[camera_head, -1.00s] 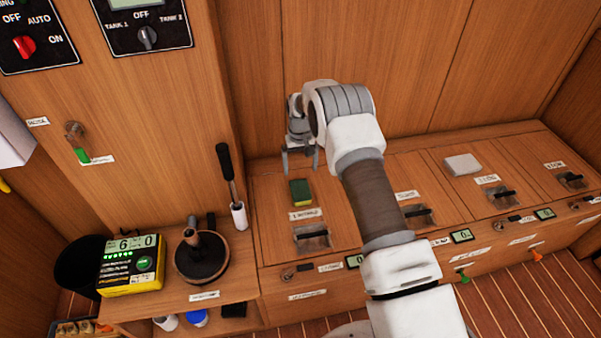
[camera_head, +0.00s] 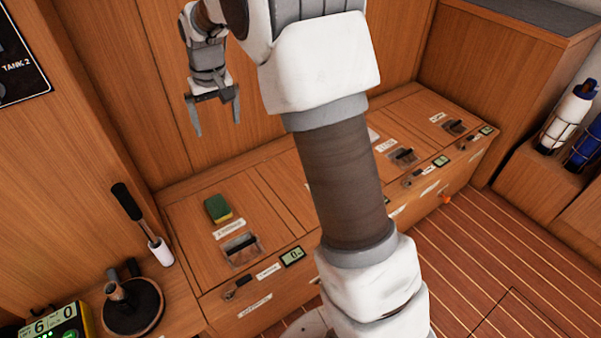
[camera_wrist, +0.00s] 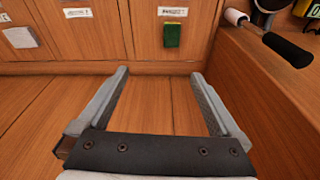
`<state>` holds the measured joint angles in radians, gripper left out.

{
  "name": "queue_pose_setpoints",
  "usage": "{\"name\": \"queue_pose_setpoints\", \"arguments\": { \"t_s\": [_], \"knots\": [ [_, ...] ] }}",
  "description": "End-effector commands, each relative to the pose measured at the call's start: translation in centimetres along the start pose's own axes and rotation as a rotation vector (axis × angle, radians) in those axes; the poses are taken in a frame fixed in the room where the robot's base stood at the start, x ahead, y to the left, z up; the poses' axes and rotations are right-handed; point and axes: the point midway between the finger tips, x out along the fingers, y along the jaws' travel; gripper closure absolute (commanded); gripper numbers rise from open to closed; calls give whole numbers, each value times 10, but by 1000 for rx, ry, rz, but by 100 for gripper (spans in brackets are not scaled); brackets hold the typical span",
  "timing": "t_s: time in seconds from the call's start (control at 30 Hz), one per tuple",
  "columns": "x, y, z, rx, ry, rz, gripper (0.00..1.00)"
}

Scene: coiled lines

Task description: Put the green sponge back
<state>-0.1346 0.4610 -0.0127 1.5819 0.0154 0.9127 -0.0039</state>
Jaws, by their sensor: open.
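The green sponge (camera_head: 218,208) has a yellow layer along its underside and lies on the leftmost wooden locker lid, just behind a small white label (camera_head: 229,229). It also shows in the wrist view (camera_wrist: 172,33), beyond my fingertips. My gripper (camera_head: 216,127) is open and empty, pointing down above and behind the sponge, in front of the wood panelling. In the wrist view my two fingers (camera_wrist: 160,73) stand wide apart with nothing between them. The sponge is clear of both fingers.
A black-handled tool (camera_head: 128,203) stands at the left, by a round dark base with a post (camera_head: 133,305). A yellow meter (camera_head: 55,322) is at the lower left. A pale pad (camera_wrist: 20,37) lies on another lid. Clear latches (camera_head: 241,247) sit on the lids. My arm hides the middle lids.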

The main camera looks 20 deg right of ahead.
Motion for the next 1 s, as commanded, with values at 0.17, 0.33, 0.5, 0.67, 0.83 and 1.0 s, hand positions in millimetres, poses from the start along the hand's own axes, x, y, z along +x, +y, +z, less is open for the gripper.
{"name": "queue_pose_setpoints", "arguments": {
  "t_s": [0.17,0.33,0.5,0.67,0.83,1.0],
  "knots": [
    [-62,12,40,22,56,4,0],
    [-107,20,86,40,106,9,0],
    [-139,25,136,57,154,15,0],
    [-158,28,186,72,201,24,0],
    [-166,30,238,90,249,35,0],
    [-164,31,279,103,286,43,0]
  ]
}}
